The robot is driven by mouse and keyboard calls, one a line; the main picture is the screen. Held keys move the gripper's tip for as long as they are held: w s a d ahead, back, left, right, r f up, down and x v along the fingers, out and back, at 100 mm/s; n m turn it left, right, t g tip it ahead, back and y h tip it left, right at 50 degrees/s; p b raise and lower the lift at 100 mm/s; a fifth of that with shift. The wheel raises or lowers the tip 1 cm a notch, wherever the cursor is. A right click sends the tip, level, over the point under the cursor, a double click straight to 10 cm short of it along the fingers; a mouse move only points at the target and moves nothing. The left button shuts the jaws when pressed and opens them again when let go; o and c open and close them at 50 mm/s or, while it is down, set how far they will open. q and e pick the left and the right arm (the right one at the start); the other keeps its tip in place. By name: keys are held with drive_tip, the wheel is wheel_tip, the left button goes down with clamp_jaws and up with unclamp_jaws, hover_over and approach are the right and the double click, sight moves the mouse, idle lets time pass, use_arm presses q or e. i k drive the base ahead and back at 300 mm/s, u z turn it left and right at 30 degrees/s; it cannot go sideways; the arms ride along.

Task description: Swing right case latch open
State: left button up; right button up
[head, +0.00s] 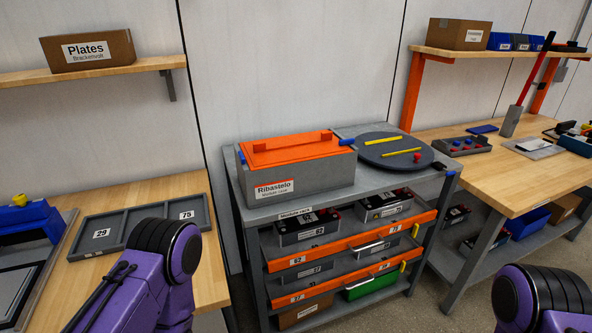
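The grey module case (320,174) stands on top of the grey rack, with an orange lid (290,150) lying on it and a "Ribastelo" label on its front. A small blue latch (347,142) shows at the case's right end, level with the lid's edge. It appears to stick out to the right, but it is too small to tell its exact position. Another blue latch (241,156) shows at the left end. Neither gripper is in view. Only purple and black links of my arms show at the bottom, well apart from the case.
A dark round turntable (392,153) with yellow strips sits right of the case, close to the right latch. The rack's shelves (350,248) hold battery modules. Wooden benches stand left (200,185) and right (510,185). Bare floor shows at lower right.

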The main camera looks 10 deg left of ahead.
sight(344, 142)
drive_tip(key=z, duration=0.5)
drive_tip(key=k, duration=1.2)
drive_tip(key=z, duration=1.15)
drive_tip(key=i, duration=1.8)
drive_tip(key=u, duration=1.05)
drive_tip(key=i, duration=0.7)
drive_tip(key=u, duration=0.8)
